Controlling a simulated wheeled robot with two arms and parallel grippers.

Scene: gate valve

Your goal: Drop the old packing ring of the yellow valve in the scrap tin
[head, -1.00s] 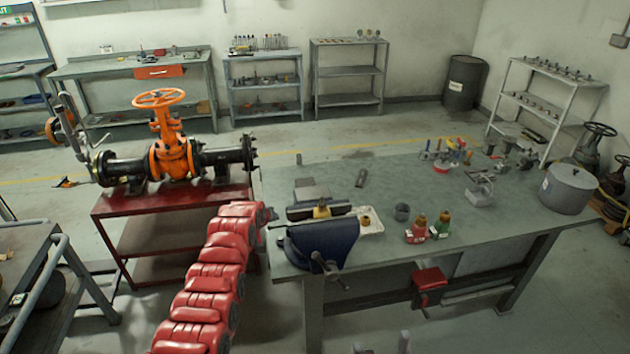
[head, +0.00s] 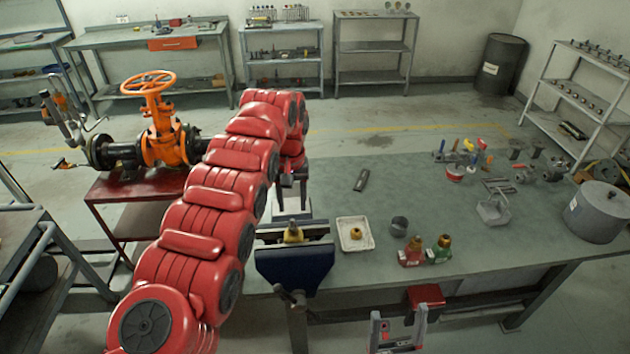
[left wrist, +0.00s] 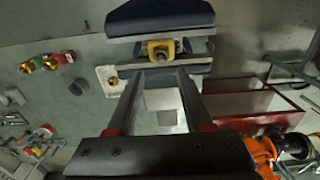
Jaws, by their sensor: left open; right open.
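The yellow valve (head: 292,232) is upright in the jaws of the blue vise (head: 294,265). It also shows in the left wrist view (left wrist: 163,49), with a grey part at its centre. I cannot make out the packing ring as a separate thing. A small open grey tin (head: 399,226), which looks like the scrap tin, stands on the bench right of the vise. My left gripper (head: 294,188) is open and empty, above the bench behind the vise. Its spread fingers show in the left wrist view (left wrist: 158,74). My right gripper (head: 398,318) is open and empty at the bottom, in front of the bench.
A white tray (head: 345,246) with a brass piece lies between vise and tin. A red valve (head: 411,253) and a green valve (head: 440,250) stand near the front edge. A large orange valve (head: 163,140) is on the red stand at left.

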